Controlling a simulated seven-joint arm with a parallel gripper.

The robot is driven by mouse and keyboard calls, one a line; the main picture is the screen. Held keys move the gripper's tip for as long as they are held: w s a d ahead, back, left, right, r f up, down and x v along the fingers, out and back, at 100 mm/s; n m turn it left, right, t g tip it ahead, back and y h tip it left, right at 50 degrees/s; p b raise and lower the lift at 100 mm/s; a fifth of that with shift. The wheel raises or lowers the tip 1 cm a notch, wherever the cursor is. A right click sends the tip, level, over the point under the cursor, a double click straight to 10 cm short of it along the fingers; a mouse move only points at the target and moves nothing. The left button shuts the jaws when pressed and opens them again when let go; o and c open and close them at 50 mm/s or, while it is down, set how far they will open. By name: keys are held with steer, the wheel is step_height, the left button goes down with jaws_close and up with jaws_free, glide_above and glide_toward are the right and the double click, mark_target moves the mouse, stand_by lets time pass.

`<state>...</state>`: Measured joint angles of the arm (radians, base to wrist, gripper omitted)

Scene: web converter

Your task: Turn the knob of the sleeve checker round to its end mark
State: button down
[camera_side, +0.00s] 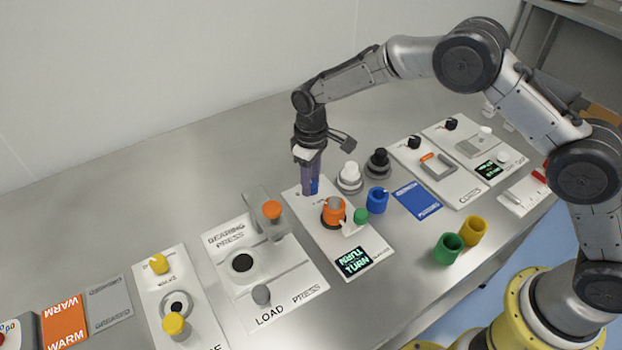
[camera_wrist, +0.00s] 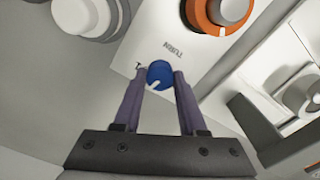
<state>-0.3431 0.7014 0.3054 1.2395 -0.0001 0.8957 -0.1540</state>
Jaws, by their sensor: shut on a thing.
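The sleeve checker (camera_side: 345,244) is a white panel with an orange-ringed part and a small display reading "TURN". Its blue knob (camera_wrist: 160,74) shows in the wrist view at the panel's end, with a white pointer line on it. My gripper (camera_wrist: 160,80) is shut on the blue knob, one purple finger on each side. In the side view my gripper (camera_side: 312,190) points down at the panel's far end and mostly hides the knob. The white line points down and left in the wrist view. An end mark is not clear; a small dark mark sits left of the knob.
The orange ring (camera_side: 333,211) and a green piece (camera_side: 361,216) sit on the same panel. A blue sleeve (camera_side: 377,200) and grey-based knobs (camera_side: 350,178) stand to the right. The bearing press (camera_side: 300,283) is close on the left. Green (camera_side: 448,249) and yellow (camera_side: 472,231) cups stand at the front right.

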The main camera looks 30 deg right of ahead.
steer(key=m, duration=0.4)
steer(key=shift+r+m, duration=0.1)
steer(key=shift+m, duration=0.2)
steer(key=m, duration=0.4)
steer(key=shift+m, duration=0.3)
steer(key=shift+c, duration=2.3)
jaws_free()
step_height(320, 180, up, 14)
